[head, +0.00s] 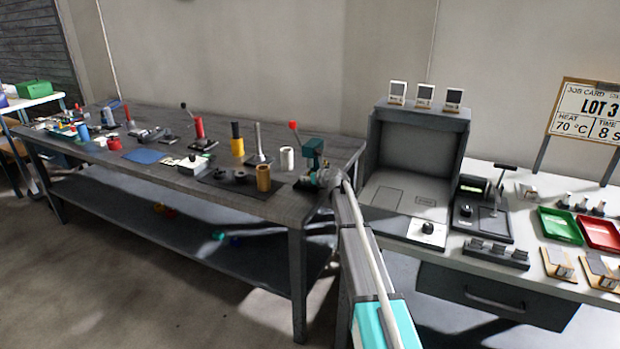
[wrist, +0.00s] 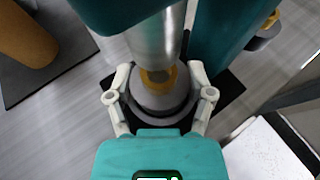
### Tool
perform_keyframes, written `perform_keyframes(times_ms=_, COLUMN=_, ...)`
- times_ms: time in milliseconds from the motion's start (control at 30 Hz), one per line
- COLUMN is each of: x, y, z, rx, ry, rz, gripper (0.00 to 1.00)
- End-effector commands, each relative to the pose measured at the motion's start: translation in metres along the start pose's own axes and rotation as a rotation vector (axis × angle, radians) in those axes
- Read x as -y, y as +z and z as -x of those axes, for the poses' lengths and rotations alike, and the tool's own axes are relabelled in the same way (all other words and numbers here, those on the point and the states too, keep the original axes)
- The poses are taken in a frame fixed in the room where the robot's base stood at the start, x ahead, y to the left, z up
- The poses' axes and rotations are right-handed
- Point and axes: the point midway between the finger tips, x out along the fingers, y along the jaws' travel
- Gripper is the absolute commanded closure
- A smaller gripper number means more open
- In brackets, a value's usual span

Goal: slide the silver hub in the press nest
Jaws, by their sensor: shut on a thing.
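The teal press (head: 313,150), with a red-knobbed lever, stands at the right end of the dark workbench. My gripper (wrist: 160,104) is at the press, its two pale fingers shut on the silver hub (wrist: 158,98) from both sides. The hub is round, with a brass-coloured ring in its top. The press's silver ram (wrist: 160,40) is right above the hub; I cannot tell whether they touch. A dark ring shows around the hub's lower part, and the nest is largely hidden. In the head view my arm covers the hub, and my gripper (head: 326,179) is small beside the press.
Left of the press, a dark mat (head: 215,182) carries a tan cylinder (head: 263,177) and dark round parts. A white cylinder (head: 287,158) stands behind. A grey booth (head: 412,150) and green tray (head: 560,226) are on the white table at right.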

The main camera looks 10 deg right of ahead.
Motion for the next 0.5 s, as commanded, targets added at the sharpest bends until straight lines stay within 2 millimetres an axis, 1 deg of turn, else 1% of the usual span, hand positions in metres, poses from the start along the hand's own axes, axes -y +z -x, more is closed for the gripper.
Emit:
perform_keyframes(times_ms=367, x=-0.0003, y=-0.004, z=-0.0019, rx=0.001, ry=0.0, rz=0.0, gripper=0.92)
perform_keyframes(times_ms=400, x=-0.0003, y=-0.0035, z=-0.0017, rx=0.001, ry=0.0, rz=0.0, gripper=0.26)
perform_keyframes(times_ms=467, x=-0.0004, y=-0.0033, z=-0.0016, rx=0.0, ry=0.0, rz=0.0, gripper=0.15)
perform_keyframes(times_ms=500, x=-0.0004, y=-0.0034, z=-0.0016, rx=0.0, ry=0.0, rz=0.0, gripper=0.07)
